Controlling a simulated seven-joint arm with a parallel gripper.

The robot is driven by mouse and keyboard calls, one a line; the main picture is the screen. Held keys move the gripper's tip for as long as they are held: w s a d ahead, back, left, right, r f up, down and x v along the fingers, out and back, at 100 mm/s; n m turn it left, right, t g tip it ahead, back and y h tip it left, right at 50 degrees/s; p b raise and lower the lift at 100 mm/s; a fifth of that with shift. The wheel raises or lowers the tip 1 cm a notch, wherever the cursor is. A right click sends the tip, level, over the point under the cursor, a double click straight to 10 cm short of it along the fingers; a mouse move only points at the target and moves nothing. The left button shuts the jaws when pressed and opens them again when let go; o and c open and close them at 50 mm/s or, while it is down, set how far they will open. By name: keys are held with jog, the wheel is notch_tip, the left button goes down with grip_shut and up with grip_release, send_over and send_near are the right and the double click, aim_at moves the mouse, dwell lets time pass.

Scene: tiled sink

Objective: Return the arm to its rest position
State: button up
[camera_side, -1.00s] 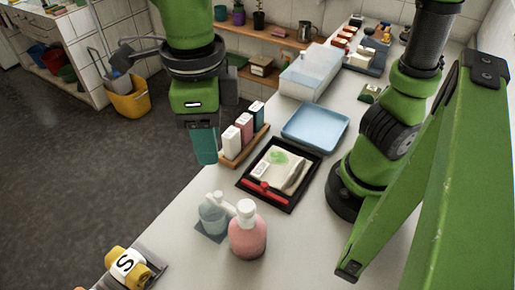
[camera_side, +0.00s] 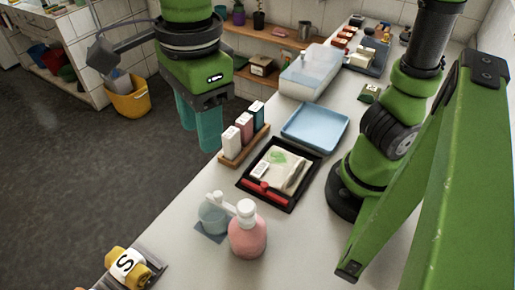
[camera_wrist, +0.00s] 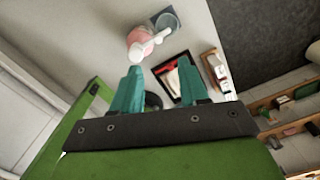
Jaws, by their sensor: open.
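My gripper (camera_side: 198,128) has two teal fingers and hangs at the upper left of the side view, left of the wooden rack of small bottles. The fingers are apart with nothing between them. In the wrist view my gripper (camera_wrist: 158,90) also shows both teal fingers spread and empty. My green arm rises out of the top of the side view, so part of it is hidden.
A pink pump bottle (camera_side: 247,232) and a clear dispenser (camera_side: 213,214) stand at the counter front. A black tray (camera_side: 262,203), the bottle rack (camera_side: 246,146), a blue tray (camera_side: 315,118) and a clear bin (camera_side: 312,72) follow behind. Open floor (camera_side: 90,190) lies left.

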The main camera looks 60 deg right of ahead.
jog(key=d+f+n+t, duration=0.1)
jog(key=d+n+t, duration=0.2)
jog(key=d+n, duration=0.6)
jog(key=w+d+f+n+t+y, duration=0.1)
jog(key=d+f+n+t, duration=0.1)
jog(key=d+n, duration=0.7)
jog(key=d+t, duration=0.1)
jog(key=d, duration=0.2)
jog(key=shift+f+t+y, duration=0.25)
jog(key=shift+t+y, duration=0.05)
jog(key=shift+t, duration=0.1)
